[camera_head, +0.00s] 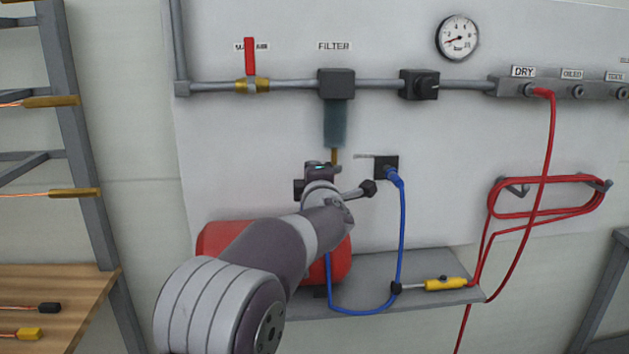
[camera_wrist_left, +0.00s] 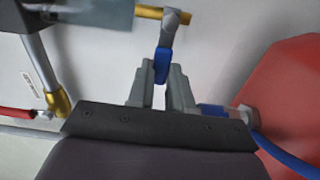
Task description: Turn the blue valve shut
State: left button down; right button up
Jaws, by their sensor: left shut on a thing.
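In the left wrist view the blue valve (camera_wrist_left: 163,62) shows as a small blue handle under a grey stem, which hangs from a brass fitting (camera_wrist_left: 165,14) below the filter bowl (camera_wrist_left: 95,12). My left gripper (camera_wrist_left: 160,76) is shut on this blue handle, one finger on each side. In the head view my left gripper (camera_head: 322,172) is just below the filter bowl (camera_head: 335,122) and its brass drain fitting (camera_head: 334,156). There my gripper and wrist hide the blue valve. My right gripper is not in view.
A red tank (camera_head: 218,237) sits on the shelf (camera_head: 430,265) behind my arm. A blue hose (camera_head: 403,230) hangs from a wall fitting to the right. The red-levered valve (camera_head: 250,58) stands upright on the pipe. A coiled red hose (camera_head: 545,196) hangs farther right.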

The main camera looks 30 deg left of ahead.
pick_arm(q)
jog(key=shift+f+n, duration=0.15)
jog(key=shift+n, duration=0.15)
jog(key=c, duration=1)
grip_release()
jog(key=shift+f, duration=0.1)
